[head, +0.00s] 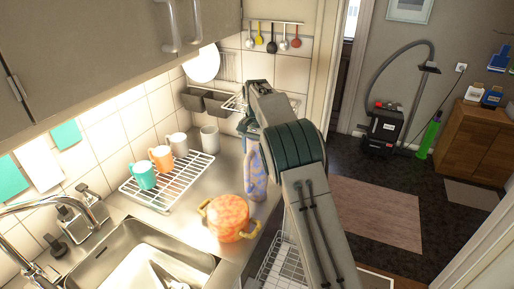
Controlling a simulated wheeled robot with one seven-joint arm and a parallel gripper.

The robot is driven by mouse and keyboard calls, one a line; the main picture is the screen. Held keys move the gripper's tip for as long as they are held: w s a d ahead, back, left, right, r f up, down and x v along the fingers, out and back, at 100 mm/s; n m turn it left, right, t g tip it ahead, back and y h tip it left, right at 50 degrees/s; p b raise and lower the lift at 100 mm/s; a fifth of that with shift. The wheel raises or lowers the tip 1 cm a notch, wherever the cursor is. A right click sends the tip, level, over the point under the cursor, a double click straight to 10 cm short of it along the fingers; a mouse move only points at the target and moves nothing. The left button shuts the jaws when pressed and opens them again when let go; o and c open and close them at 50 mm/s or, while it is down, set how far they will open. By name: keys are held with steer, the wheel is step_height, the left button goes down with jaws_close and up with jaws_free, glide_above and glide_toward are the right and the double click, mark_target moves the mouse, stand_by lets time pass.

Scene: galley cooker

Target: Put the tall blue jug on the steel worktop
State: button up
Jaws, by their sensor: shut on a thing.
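The tall blue jug (257,178), pale blue with orange-brown patches, is upright at the right edge of the steel worktop (205,188), just behind the orange pot. My gripper (250,132) is at the jug's top and shut on it; my arm hides the fingertips and part of the jug's right side. I cannot tell whether the jug's base touches the worktop or is slightly above it.
An orange pot (229,218) with yellow handles stands close in front of the jug. A white rack (160,200) with several mugs is to the left, a grey canister (209,139) behind. The sink (105,254) is front left. Bare worktop lies between rack and jug.

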steer(key=o, duration=1.4)
steer(key=shift+f, duration=0.1)
steer(key=shift+o, duration=0.2)
